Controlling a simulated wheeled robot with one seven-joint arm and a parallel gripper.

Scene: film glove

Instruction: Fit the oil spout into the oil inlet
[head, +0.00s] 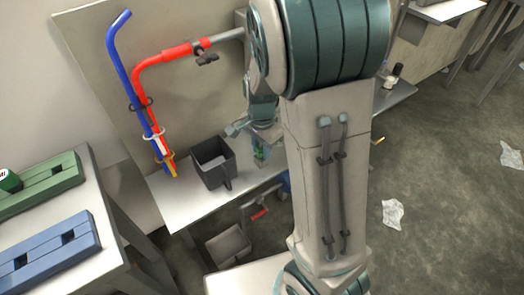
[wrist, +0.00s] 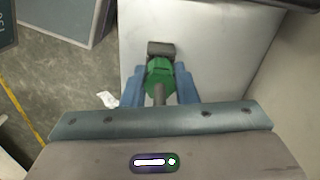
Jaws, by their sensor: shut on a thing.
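My gripper (wrist: 159,85) is shut on a green piece (wrist: 159,72), which I take for the oil spout. The blue fingers are on both sides of it. A dark grey stem points toward my wrist, and a grey block shows at its far end. In the head view the green piece (head: 261,153) is small beneath my gripper, over the pale bench and right of the dark grey bin. My arm hides part of this area. I cannot make out the oil inlet with certainty in either view.
The dark grey open bin (head: 213,165) stands on the bench (head: 172,196). A red pipe (head: 138,85) and a blue pipe (head: 132,75) lean at the back board. Green (head: 45,188) and blue (head: 45,254) blocks lie on the left table. Crumpled paper (head: 393,214) lies on the floor.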

